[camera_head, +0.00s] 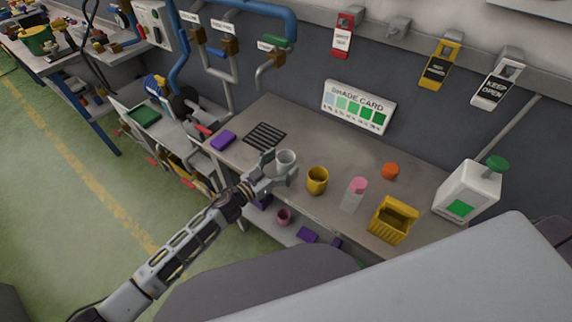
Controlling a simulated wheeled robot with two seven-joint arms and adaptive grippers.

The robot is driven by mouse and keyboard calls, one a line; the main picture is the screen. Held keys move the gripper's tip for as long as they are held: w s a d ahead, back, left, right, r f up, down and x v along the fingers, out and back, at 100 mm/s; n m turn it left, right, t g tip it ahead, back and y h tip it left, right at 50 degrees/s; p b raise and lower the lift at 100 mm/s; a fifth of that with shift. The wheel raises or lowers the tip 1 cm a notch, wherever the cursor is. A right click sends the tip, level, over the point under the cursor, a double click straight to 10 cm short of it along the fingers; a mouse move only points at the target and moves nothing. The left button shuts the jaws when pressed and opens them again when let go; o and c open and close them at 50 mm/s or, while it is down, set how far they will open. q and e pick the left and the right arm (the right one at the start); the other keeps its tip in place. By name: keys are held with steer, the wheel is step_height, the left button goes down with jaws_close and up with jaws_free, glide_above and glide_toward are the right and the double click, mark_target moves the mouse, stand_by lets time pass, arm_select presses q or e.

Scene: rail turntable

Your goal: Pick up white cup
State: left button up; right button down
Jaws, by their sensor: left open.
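A white cup (287,160) stands upright on the grey bench (330,222), left of a yellow cup (317,180). My left gripper (273,168) is open at the left and near side of the white cup, with its fingers close around or beside it. I cannot tell whether the fingers touch the cup. The gripper hides the cup's lower left part. My right gripper is not in view.
Right of the yellow cup stand a clear bottle with a pink cap (354,194), an orange object (390,171), a yellow bin (393,220) and a white jug (467,191). A black grille (264,136) and purple block (223,140) lie left. A shade card (358,107) stands behind.

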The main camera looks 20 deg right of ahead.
arm_select(q)
steer(key=shift+x, duration=0.95)
steer(key=c, duration=1)
